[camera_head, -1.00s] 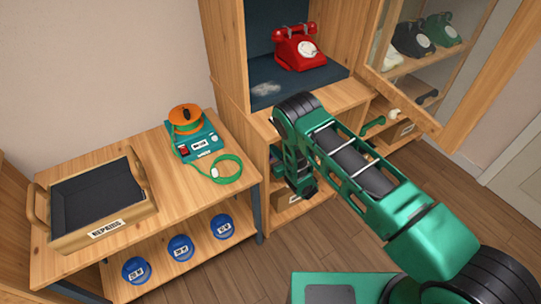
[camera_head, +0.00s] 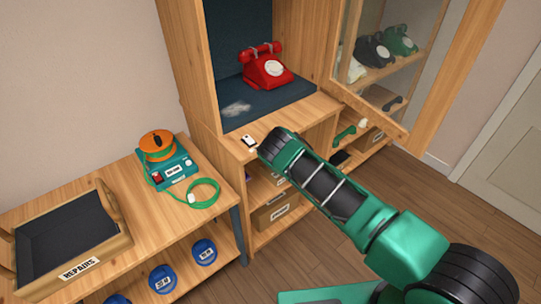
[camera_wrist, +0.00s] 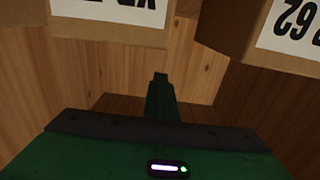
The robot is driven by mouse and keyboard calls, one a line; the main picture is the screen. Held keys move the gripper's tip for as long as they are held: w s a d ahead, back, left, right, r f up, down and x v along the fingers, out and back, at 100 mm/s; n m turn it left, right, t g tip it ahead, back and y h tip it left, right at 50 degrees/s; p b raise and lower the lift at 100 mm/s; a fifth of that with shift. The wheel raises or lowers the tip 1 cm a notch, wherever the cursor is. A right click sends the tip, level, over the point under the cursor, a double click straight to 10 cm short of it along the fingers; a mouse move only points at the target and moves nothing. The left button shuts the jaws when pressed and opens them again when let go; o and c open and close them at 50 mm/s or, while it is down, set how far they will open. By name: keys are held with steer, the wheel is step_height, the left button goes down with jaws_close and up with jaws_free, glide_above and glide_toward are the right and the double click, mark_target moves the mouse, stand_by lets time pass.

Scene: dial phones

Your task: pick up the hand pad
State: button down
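I cannot make out a hand pad for certain in either view. A small white and dark item (camera_head: 249,141) lies on the cabinet's front ledge, just left of my arm, too small to identify. My gripper is hidden behind my arm in the head view. In the wrist view my gripper (camera_wrist: 160,78) shows as one narrow green finger shape at the middle of a dark bar, so it looks shut, with nothing visible held. It points into a wooden compartment, below two labelled boxes, one at upper left (camera_wrist: 110,30) and one at upper right (camera_wrist: 228,28).
A red phone (camera_head: 266,68) stands in the cabinet beside a pale dusty patch (camera_head: 237,107). The glass door (camera_head: 415,90) stands open at right. The left table holds a repairs tray (camera_head: 112,244) and a teal device (camera_head: 172,173) with a green cable. Blue tins sit below.

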steer(key=shift+w+d, duration=0.45)
steer(key=shift+d, duration=0.2)
steer(key=c, duration=2.5)
jaws_free()
steer(key=shift+c, duration=0.2)
steer(key=o, duration=2)
steer(key=shift+d, duration=0.1)
